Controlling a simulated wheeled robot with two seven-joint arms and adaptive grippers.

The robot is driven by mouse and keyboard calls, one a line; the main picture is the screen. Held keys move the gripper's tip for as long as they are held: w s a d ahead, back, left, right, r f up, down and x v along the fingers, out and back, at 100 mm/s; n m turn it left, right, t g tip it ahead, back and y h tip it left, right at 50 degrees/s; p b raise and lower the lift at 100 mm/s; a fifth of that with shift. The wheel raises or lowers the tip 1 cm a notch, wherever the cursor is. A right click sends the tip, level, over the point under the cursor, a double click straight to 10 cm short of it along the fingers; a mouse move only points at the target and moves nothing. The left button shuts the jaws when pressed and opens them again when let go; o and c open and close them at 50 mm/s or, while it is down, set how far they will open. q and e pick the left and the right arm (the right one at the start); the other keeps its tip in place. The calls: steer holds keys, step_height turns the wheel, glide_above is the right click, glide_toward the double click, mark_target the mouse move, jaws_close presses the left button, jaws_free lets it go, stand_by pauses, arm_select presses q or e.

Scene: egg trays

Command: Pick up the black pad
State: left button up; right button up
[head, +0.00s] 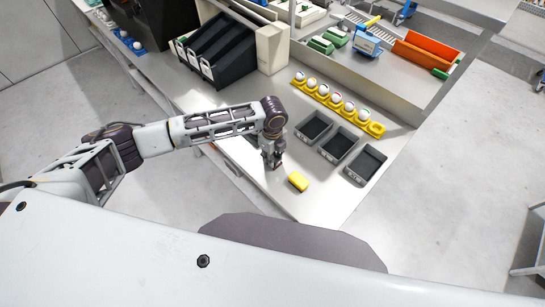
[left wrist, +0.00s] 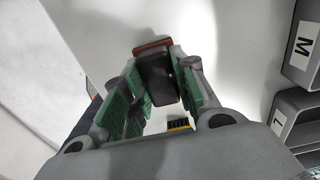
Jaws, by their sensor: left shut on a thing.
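The black pad (left wrist: 158,78) sits between the green-lined fingers of my left gripper (left wrist: 162,90) in the left wrist view, with a reddish-brown piece (left wrist: 152,46) at its far end. The fingers are shut on the pad's sides. In the head view my left gripper (head: 274,160) points down close to the worktable's front part, and the pad is mostly hidden by the fingers. I cannot tell whether the pad touches the table. My right gripper is in neither view.
A yellow block (head: 298,181) lies just right of the gripper. Three dark trays, left (head: 314,127), middle (head: 338,146) and right (head: 365,165), stand beyond it. A yellow egg holder (head: 325,97) with several eggs is behind them. The table's front edge is near.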

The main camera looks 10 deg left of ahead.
mark_target(274, 156)
arm_select(q)
step_height(274, 156, up, 10)
steer(key=shift+f+b, duration=0.15)
steer(key=shift+b, duration=0.35)
stand_by(0.3)
steer(key=o, duration=0.5)
steer(key=c, duration=0.4)
steer(key=shift+r+p, duration=0.3)
steer(key=shift+d+r+p, duration=0.15)
steer(key=shift+r+p, duration=0.25)
steer(key=shift+r, duration=0.1)
steer(key=shift+r, duration=0.1)
